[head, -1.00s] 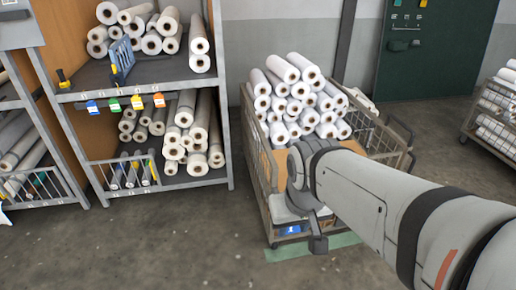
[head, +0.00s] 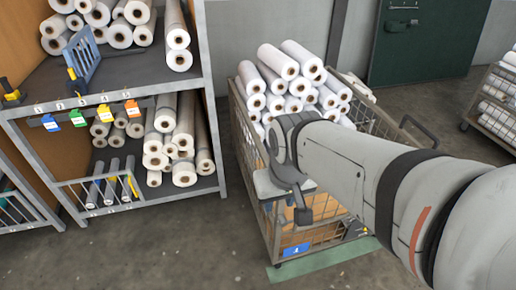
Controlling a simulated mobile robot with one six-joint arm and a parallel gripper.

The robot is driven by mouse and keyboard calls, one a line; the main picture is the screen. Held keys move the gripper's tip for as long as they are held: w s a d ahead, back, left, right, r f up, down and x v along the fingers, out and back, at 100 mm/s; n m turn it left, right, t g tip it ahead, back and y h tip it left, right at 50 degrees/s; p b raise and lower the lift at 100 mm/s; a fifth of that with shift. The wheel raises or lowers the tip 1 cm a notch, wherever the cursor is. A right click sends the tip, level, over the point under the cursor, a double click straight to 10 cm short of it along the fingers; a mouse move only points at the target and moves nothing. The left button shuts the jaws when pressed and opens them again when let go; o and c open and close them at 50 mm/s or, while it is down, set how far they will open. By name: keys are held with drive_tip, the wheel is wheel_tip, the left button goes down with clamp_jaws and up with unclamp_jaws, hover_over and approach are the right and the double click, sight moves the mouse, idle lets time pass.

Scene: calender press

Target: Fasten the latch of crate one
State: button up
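A wire-mesh crate (head: 240,121) stands right of the shelf, piled with white rolls (head: 284,75). A blue tag (head: 296,250) is on its lower front; its mark looks like a 1 but is small. My arm reaches in from the right and covers much of the crate. My gripper (head: 303,213) points down in front of the crate's mesh front. Its fingers are too unclear to tell open from shut.
A shelf (head: 208,80) with rolls, coloured tags (head: 105,113) and a blue rack (head: 82,58) stands left. Another crate (head: 492,103) of rolls is far right. A green floor strip (head: 330,262) lies before the crate. The floor left of it is clear.

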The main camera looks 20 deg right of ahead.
drive_tip(key=shift+d+r, duration=0.1)
drive_tip(key=shift+d, duration=0.05)
drive_tip(key=w+d+f+m+g+y+b, duration=0.15)
drive_tip(key=w+f+y+b, duration=0.45)
drive_tip(key=f, duration=0.6)
drive_tip(key=w+d+f+m+g+y+b, duration=0.1)
drive_tip(key=w+d+f+m+y+b, duration=0.15)
drive_tip(key=f+b, duration=0.7)
drive_tip(key=w+d+f+m+t+y+b, duration=0.25)
drive_tip(key=d+f+t+b, duration=0.3)
drive_tip(key=d+f, duration=0.4)
drive_tip(key=w+d+f+m+t+y+b, duration=0.1)
drive_tip(key=w+d+f+m+t+b, duration=0.45)
drive_tip(key=f, duration=0.65)
drive_tip(key=shift+n, duration=0.8)
drive_tip(key=p+x, duration=0.1)
drive_tip(key=x, duration=0.4)
drive_tip(key=shift+s+a, duration=0.15)
drive_tip(key=shift+a, duration=0.05)
